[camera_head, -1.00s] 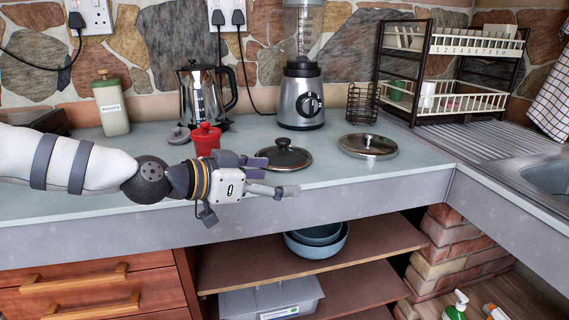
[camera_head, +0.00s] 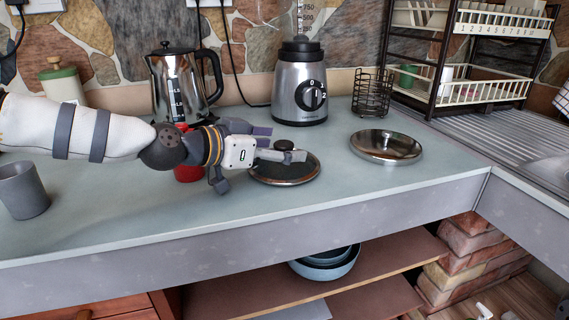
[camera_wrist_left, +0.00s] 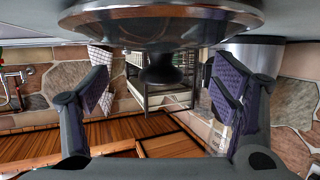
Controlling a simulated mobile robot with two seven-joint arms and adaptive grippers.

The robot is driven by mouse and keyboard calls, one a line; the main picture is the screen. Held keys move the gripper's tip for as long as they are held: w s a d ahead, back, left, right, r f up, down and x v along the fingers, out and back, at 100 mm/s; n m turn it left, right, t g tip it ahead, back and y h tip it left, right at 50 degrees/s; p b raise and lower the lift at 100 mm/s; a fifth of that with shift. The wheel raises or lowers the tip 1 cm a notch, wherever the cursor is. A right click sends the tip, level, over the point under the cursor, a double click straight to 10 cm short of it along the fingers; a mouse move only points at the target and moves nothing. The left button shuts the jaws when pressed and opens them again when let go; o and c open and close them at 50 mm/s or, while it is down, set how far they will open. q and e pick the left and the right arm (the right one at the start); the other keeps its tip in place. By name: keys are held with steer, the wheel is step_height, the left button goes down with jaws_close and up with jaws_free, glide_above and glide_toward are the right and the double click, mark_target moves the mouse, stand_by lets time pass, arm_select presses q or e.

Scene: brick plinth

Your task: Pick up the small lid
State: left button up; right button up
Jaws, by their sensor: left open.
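A round dark lid with a black knob (camera_head: 284,171) lies on the counter in the head view. Nothing is held. My right gripper is not in view.
A red container (camera_head: 188,173) is partly hidden behind my left gripper. The kettle (camera_head: 178,85) and blender (camera_head: 300,90) stand behind. A grey cup (camera_head: 22,190) stands at the left. A wire basket (camera_head: 372,92) and dish rack are at the back right. The front counter strip is clear.

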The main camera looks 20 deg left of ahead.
arm_select(q)
steer(key=shift+w+d+f, duration=0.35)
steer(key=shift+w+f, duration=0.05)
steer(key=shift+w, duration=0.1)
steer(key=shift+w+r, duration=0.1)
steer(key=shift+r, duration=0.1)
steer(key=shift+c, duration=0.6)
